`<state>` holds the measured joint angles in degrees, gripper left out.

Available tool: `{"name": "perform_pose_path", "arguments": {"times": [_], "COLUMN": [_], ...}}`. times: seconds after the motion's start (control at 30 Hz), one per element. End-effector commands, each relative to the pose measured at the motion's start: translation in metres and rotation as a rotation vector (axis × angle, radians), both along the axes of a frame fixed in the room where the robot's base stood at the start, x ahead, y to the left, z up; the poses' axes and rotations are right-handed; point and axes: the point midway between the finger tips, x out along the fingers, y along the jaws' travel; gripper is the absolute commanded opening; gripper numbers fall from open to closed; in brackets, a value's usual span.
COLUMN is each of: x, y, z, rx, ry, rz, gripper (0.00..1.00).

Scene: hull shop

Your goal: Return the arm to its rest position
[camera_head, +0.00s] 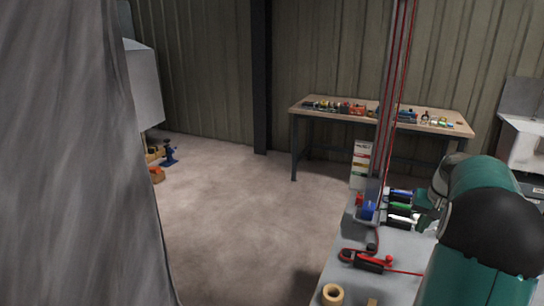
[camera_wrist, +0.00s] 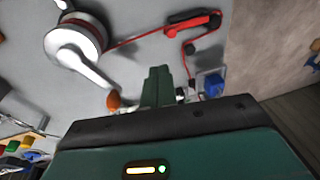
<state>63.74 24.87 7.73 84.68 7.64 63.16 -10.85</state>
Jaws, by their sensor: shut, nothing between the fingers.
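My arm, teal with a dark joint cap, fills the lower right of the head view. My gripper (camera_head: 427,214) is partly hidden by the arm there, beside a grey bench top (camera_head: 395,270). In the wrist view my gripper (camera_wrist: 157,86) shows as two dark green fingers lying together, shut and empty. They are over the grey surface; whether they touch anything is hard to tell.
A red-and-black tool (camera_head: 366,261) with a red cord, a tan ring (camera_head: 333,294) and a blue block (camera_head: 368,210) are on the bench. Red cables (camera_head: 392,110) hang above it. A grey curtain-like sheet (camera_head: 70,160) blocks the left. Open floor (camera_head: 240,220) lies between.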

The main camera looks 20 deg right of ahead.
Motion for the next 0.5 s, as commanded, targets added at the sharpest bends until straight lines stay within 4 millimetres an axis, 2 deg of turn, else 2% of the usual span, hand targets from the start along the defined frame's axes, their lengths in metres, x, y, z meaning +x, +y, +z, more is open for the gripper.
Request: {"name": "perform_pose_path", "arguments": {"times": [0.13,0.23,0.27,0.4,0.5], "x": [0.005,0.020,0.025,0.047,0.052], "y": [0.009,0.040,0.053,0.132,0.190], "z": [0.005,0.019,0.025,0.053,0.069], "rx": [-0.008,-0.029,-0.040,-0.091,-0.129], "ry": [0.000,0.002,0.002,-0.001,-0.010], "rz": [0.015,0.059,0.077,0.182,0.259], "gripper": [0.00,0.00,0.00,0.00,0.00]}}
